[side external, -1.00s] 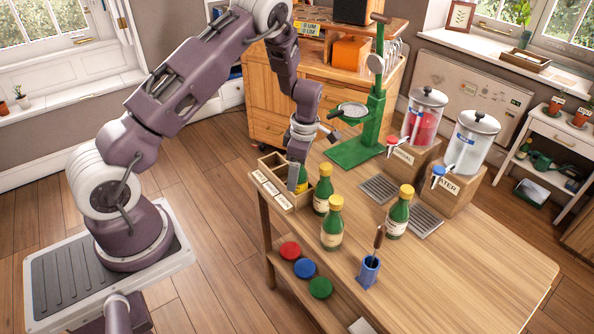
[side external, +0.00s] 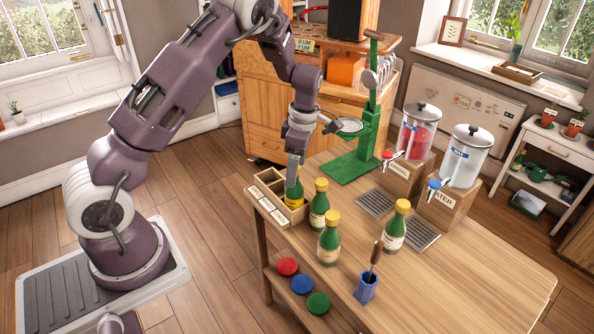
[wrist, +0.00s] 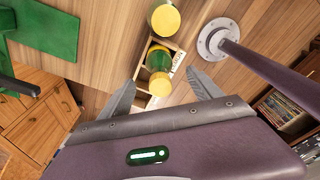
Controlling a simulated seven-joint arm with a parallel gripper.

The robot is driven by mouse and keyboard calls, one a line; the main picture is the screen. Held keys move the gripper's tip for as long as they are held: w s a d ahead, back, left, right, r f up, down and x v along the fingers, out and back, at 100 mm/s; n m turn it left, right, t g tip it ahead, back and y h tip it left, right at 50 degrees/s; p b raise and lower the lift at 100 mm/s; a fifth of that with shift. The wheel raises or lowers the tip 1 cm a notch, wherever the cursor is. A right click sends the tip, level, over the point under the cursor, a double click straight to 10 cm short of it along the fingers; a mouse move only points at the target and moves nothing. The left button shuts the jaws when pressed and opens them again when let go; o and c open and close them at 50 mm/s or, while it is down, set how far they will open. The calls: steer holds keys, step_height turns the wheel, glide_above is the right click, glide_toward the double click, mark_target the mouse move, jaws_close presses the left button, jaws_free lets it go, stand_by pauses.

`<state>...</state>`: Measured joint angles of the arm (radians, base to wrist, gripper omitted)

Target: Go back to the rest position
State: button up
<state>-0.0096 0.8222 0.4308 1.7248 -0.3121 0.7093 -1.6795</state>
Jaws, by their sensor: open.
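My gripper (side external: 294,170) is open just above a green bottle (side external: 294,195) with a yellow cap, which stands in a wooden crate (side external: 266,203) at the table's left corner. In the wrist view, the open fingers of my gripper (wrist: 160,80) lie on either side of this bottle's yellow cap (wrist: 158,59), with nothing held. The crate's wall also shows there, partly hidden by the bottle. Beside the crate stand three more yellow-capped green bottles, the nearest (side external: 318,208), a front one (side external: 329,242) and a right one (side external: 394,228).
A green stand (side external: 362,165) with a round pan rises close behind my gripper. Two drink dispensers (side external: 418,135) (side external: 465,157) stand at the back right. The right part of the table is clear.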

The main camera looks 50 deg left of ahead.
steer(key=s+d+r+m+t+h, duration=0.1)
steer(key=s+d+r+m, duration=0.25)
steer(key=r, duration=0.35)
steer(key=s+d+r+m+t, duration=0.1)
steer(key=s+d+r+m, duration=0.25)
steer(key=r, duration=0.25)
steer(key=s+d+r+m+t+h, duration=0.1)
steer(key=s+d+r+m, duration=0.15)
steer(key=r+m, duration=0.35)
steer(key=s+d+r+m+t, duration=0.1)
steer(key=s+d+r+m, duration=0.1)
steer(key=s+m, duration=0.4)
steer(key=s+d+r+m+t+y, duration=0.1)
steer(key=s+d+r+m+t, duration=0.1)
steer(key=s+m, duration=0.4)
steer(key=s+d, duration=0.1)
steer(key=s, duration=0.4)
steer(key=shift+r+m, duration=0.4)
